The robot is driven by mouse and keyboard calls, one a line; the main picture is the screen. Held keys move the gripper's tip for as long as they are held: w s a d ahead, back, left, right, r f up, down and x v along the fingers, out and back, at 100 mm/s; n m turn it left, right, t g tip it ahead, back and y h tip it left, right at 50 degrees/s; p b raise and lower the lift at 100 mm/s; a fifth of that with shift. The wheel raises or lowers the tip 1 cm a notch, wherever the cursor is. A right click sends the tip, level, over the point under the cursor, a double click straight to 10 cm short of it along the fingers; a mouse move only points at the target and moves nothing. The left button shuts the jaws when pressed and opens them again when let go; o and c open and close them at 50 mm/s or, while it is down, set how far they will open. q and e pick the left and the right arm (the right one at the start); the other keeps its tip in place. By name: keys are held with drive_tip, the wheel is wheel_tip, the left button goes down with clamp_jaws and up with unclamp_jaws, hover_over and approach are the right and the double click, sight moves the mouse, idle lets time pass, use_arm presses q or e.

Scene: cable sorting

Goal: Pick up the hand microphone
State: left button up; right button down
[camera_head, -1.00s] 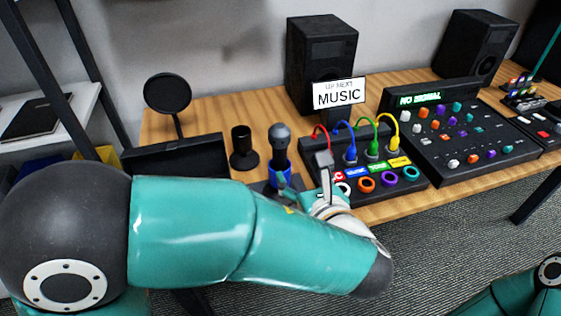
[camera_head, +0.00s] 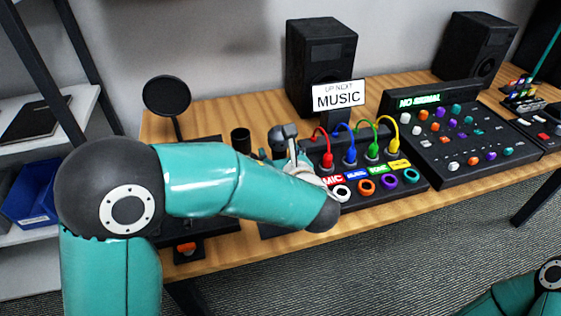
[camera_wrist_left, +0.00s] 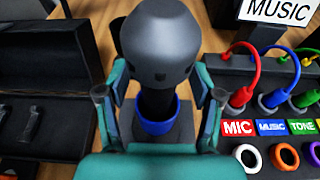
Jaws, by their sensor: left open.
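The hand microphone (camera_wrist_left: 157,45) stands upright in the left wrist view, with a dark round head and a blue band (camera_wrist_left: 158,124) lower down. My left gripper (camera_wrist_left: 159,96) is open, with one finger on each side of the microphone; I cannot tell whether either touches it. In the head view my left arm and wrist hide most of the microphone. My right gripper is not in view.
An open black case (camera_wrist_left: 45,85) lies left of the microphone. To the right stands a patch box (camera_head: 405,182) with coloured cables and rings. A black cup-like stand (camera_head: 240,140), a round pop filter (camera_head: 167,96) and a speaker (camera_head: 320,62) are behind.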

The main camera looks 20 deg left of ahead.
use_arm(q)
clamp_jaws()
idle(0.3)
drive_tip(key=shift+r, duration=0.1)
